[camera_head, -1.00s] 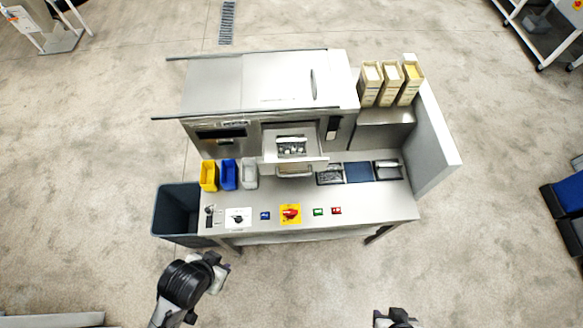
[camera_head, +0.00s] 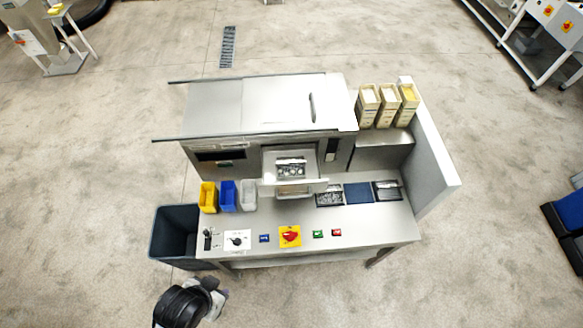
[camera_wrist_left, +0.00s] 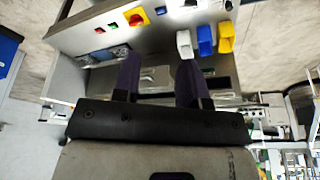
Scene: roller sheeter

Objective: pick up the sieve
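I cannot pick out the sieve for certain. A pale open drawer (camera_head: 291,186) sticks out of the machine front and holds a small patterned metal piece (camera_head: 291,167). My left gripper (camera_head: 215,298) is at the bottom of the head view, in front of the bench and apart from it. In the left wrist view its two dark purple fingers (camera_wrist_left: 158,72) stand apart with nothing held between them. My right gripper is out of view.
The steel bench (camera_head: 350,225) carries yellow (camera_head: 208,197), blue (camera_head: 228,196) and grey bins (camera_head: 248,195), switches, and small dark trays (camera_head: 358,193). A dark tub (camera_head: 172,232) stands at its left. Tall boxes (camera_head: 388,105) stand back right. The floor in front is free.

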